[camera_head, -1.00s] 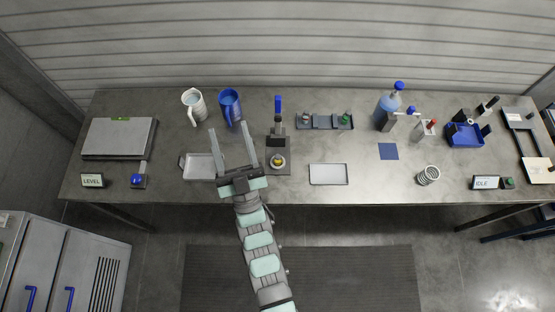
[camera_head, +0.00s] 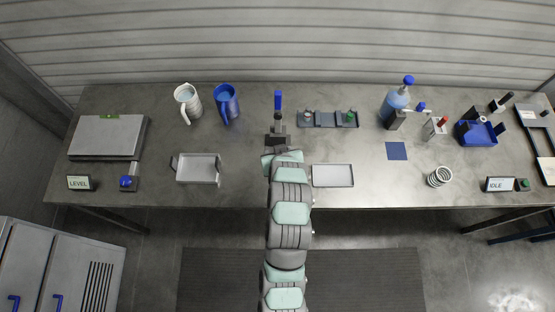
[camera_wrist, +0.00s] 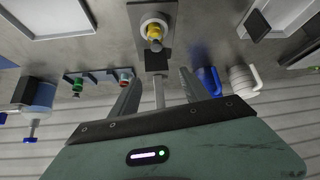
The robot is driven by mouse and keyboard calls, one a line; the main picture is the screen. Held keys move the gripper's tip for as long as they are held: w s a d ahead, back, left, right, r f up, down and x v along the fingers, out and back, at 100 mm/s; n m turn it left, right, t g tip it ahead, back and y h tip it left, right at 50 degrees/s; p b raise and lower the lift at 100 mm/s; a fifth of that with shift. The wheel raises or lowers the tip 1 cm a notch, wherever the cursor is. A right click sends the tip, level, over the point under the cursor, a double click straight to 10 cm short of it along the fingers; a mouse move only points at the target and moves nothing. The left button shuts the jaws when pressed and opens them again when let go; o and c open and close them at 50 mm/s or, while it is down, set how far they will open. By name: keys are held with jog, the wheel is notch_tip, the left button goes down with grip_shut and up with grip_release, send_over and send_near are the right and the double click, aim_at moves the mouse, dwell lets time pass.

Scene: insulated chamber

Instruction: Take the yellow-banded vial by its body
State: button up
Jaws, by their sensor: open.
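The yellow-banded vial (camera_wrist: 154,31) shows in the wrist view as a small yellow piece with a dark end, standing in a white round seat on a dark stand (camera_wrist: 143,11). In the head view my arm hides the vial; the stand's upright with a blue handle (camera_head: 278,102) shows behind my wrist. My gripper (camera_wrist: 161,76) is open, its two fingers apart. The vial lies beyond the fingertips, roughly in line with the gap, and is not between the fingers. In the head view my fingers are hidden.
A rack with a green-topped item (camera_head: 349,117) and an empty tray (camera_head: 332,175) are to the right of the stand. A shallow tray (camera_head: 198,169), white jug (camera_head: 188,102) and blue jug (camera_head: 227,101) are to its left. A blue-capped bottle (camera_head: 396,99) stands farther right.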

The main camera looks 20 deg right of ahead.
jog(key=shift+g+y, duration=0.4)
jog(key=shift+g, duration=0.4)
jog(key=shift+w+d+f+p, duration=0.15)
jog(key=shift+w+f+p, duration=0.3)
jog(key=shift+f, duration=1.4)
jog(key=shift+w+d+f+p, duration=0.15)
jog(key=shift+w+f+p, duration=0.3)
jog(key=shift+f, duration=1.4)
jog(key=shift+w+d+f+p, duration=0.15)
jog(key=shift+w+f+p, duration=0.25)
jog(key=shift+f, duration=1.45)
jog(key=shift+c, duration=0.2)
grip_shut()
